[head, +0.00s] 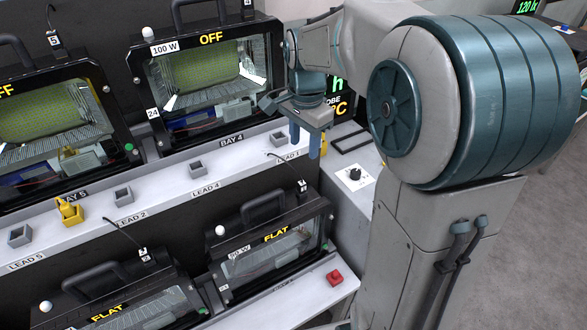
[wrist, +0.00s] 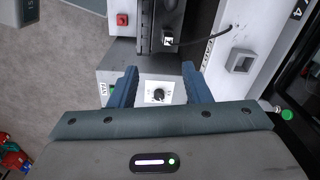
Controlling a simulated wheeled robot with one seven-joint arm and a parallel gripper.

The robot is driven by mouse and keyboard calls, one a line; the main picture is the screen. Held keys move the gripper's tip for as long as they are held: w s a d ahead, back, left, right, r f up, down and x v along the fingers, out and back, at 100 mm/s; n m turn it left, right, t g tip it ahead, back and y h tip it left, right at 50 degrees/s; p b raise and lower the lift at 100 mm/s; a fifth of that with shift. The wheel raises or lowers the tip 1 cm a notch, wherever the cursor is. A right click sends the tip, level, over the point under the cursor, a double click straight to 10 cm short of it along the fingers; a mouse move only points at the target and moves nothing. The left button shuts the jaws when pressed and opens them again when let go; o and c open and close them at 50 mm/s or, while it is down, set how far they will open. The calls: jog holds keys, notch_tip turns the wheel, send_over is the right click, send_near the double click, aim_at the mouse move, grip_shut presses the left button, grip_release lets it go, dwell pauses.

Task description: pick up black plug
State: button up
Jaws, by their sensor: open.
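A small black plug with a white numbered tag (head: 302,186) sits on top of the lower right floodlight housing, with a thin black cable running up to the shelf near the LEAD 1 label. What looks like the same plug shows in the wrist view (wrist: 168,42), at the end of a black cable. Another black plug (head: 143,254) is on the lower left housing. My gripper (head: 304,145) points down with blue fingers apart and nothing between them, above the shelf's right end and up from the plug. The fingers also show in the wrist view (wrist: 158,82), apart from the plug.
A white plate with a black dial (head: 354,176) lies right of the shelf. Grey sockets (head: 197,168) line the shelf; a yellow plug (head: 70,211) stands left. A red button (head: 334,278) is on the lower ledge. Housings with black handles (head: 266,207) crowd the bays.

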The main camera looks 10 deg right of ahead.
jog(key=w+f+m, duration=0.1)
jog(key=w+m, duration=0.1)
jog(key=w, duration=0.1)
send_over(302, 183)
jog(key=shift+g, duration=0.3)
jog(key=f, duration=0.9)
jog(key=shift+w+a, duration=0.2)
jog(key=shift+a, duration=0.05)
jog(key=shift+s+d+f+p, duration=0.15)
jog(key=shift+f+p, duration=0.25)
jog(key=shift+f, duration=0.95)
jog(key=shift+d+f+p, duration=0.1)
jog(key=shift+f+p, duration=0.3)
jog(key=shift+f, duration=0.9)
grip_shut()
